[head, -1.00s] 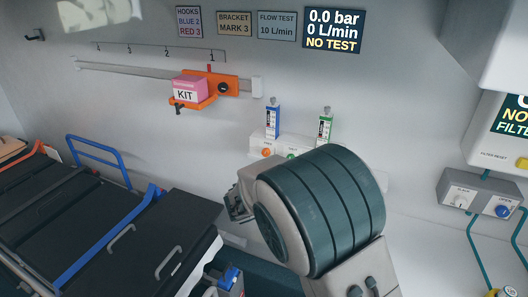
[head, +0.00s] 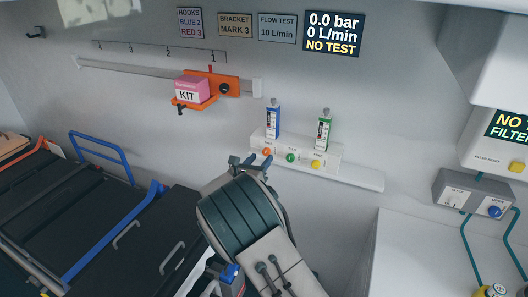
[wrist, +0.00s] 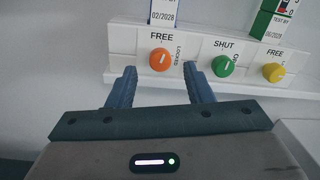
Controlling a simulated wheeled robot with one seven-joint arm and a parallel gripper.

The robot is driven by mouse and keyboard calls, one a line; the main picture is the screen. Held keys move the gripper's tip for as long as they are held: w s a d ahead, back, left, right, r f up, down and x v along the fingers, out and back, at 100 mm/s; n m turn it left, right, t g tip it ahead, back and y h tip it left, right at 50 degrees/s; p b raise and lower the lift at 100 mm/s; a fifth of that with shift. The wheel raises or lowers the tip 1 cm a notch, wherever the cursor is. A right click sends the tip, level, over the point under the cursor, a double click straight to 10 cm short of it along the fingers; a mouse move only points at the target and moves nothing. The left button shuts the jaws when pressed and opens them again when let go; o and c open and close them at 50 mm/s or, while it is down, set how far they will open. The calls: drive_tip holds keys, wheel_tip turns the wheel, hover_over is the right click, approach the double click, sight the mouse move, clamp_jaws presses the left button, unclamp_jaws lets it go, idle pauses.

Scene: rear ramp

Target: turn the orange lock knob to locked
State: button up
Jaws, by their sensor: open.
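The orange lock knob (wrist: 160,59) is on a white wall panel (wrist: 120,42) in the wrist view, at the left of the row. FREE is printed above it and LOCKED runs sideways at its right. Its pale mark points roughly up, towards FREE. It also shows small in the head view (head: 267,152). My gripper (wrist: 160,86) is open and empty, its two blue-grey fingers just below the knob in the picture, one to each side. In the head view my gripper (head: 250,161) is close below and left of the knob; contact cannot be told.
A green knob (wrist: 222,66) marked SHUT and a yellow knob (wrist: 273,72) marked FREE are to the right. An orange bracket with a pink kit (head: 190,90) is upper left.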

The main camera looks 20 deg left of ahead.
sight(265, 153)
drive_tip(key=shift+w+d+p, duration=0.2)
drive_tip(key=shift+w+p, duration=0.15)
drive_tip(key=shift+w, duration=1.4)
drive_tip(key=c, duration=1)
